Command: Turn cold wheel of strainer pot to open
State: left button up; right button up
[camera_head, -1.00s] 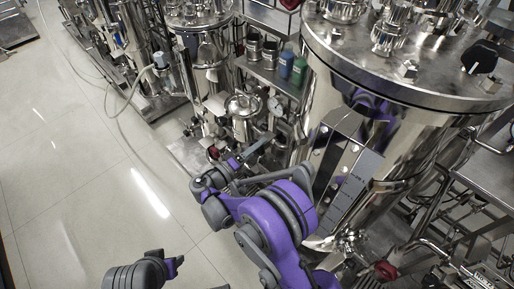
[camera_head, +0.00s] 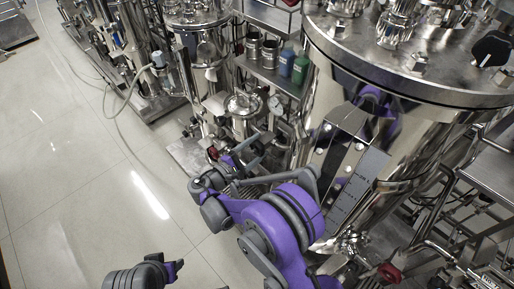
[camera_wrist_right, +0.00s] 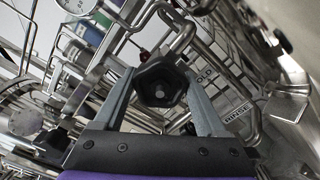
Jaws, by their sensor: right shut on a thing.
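The cold wheel (camera_wrist_right: 160,86) is a dark, faceted knob with a round hub, in the middle of the right wrist view. My right gripper (camera_wrist_right: 155,82) has one finger on each side of it and is shut on it. A plate beside it reads "OLD", its first letter hidden. In the head view the strainer pot (camera_head: 243,104) is a small steel vessel with a domed lid, and my right gripper (camera_head: 252,150) is just in front of its lower part. The cold wheel is not clear there. Part of my left arm shows at the bottom left, but no left fingers show.
A "RINSE" plate (camera_wrist_right: 238,110) and steel pipes crowd the wheel. A large steel tank (camera_head: 415,75) stands close on the right. A shelf holds green (camera_head: 300,70) and blue (camera_head: 286,62) bottles. The pale floor (camera_head: 70,170) on the left is clear.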

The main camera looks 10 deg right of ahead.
jog(key=n, duration=0.4)
jog(key=shift+n, duration=0.3)
jog(key=shift+n+b, duration=0.4)
jog(key=shift+n, duration=1.4)
jog(key=o, duration=1.3)
jog(key=p+v, duration=0.1)
jog(key=v, duration=1)
